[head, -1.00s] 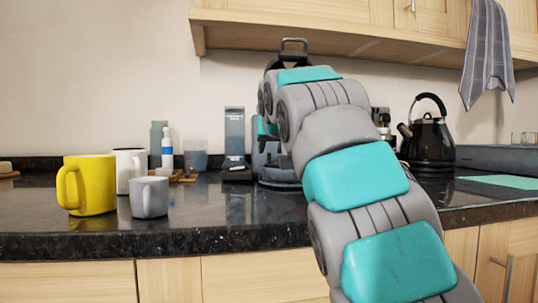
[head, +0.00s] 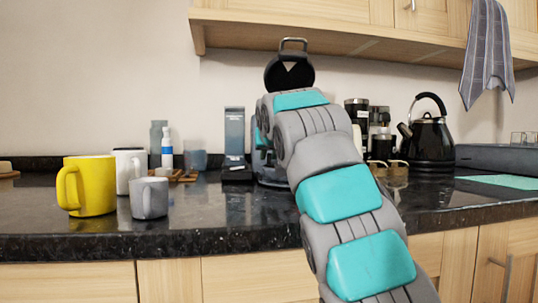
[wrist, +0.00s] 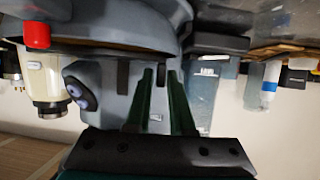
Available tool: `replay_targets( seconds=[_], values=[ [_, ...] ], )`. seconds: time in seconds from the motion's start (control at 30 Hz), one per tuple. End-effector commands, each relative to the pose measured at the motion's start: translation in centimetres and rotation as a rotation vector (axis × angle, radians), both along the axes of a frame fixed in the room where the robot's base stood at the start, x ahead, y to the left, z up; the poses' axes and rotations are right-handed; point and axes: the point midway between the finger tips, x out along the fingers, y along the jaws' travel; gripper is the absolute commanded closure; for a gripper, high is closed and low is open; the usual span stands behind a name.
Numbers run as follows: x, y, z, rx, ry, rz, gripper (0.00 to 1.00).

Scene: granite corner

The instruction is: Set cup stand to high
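The coffee machine (head: 268,172) stands at the back of the counter, mostly hidden behind my arm. Its black round top (head: 289,73) with a raised handle shows above my arm. The wrist view looks upside down and shows the machine's grey body (wrist: 105,92) close up, with a dark oval knob (wrist: 82,93) at its left. My gripper (wrist: 161,72) points at the machine, with a gap between its two dark green fingers and grey machine surface behind. I cannot clearly tell the cup stand or whether a finger touches it. The head view hides my gripper.
A yellow mug (head: 92,187), a white mug (head: 127,170) and a grey cup (head: 150,198) stand at the left. A dark grey box (head: 234,138) is beside the machine. A black kettle (head: 431,138) stands at the right. Wooden cupboards (head: 340,30) hang above.

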Motion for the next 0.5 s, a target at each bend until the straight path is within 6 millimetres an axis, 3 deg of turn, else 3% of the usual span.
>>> replay_targets(
  seconds=[0.17, 0.5],
  values=[
    [0.00, 0.00, 0.00, 0.000, 0.000, 0.000, 1.00],
    [0.00, -0.01, 0.00, 0.000, 0.000, 0.000, 1.00]
  ],
)
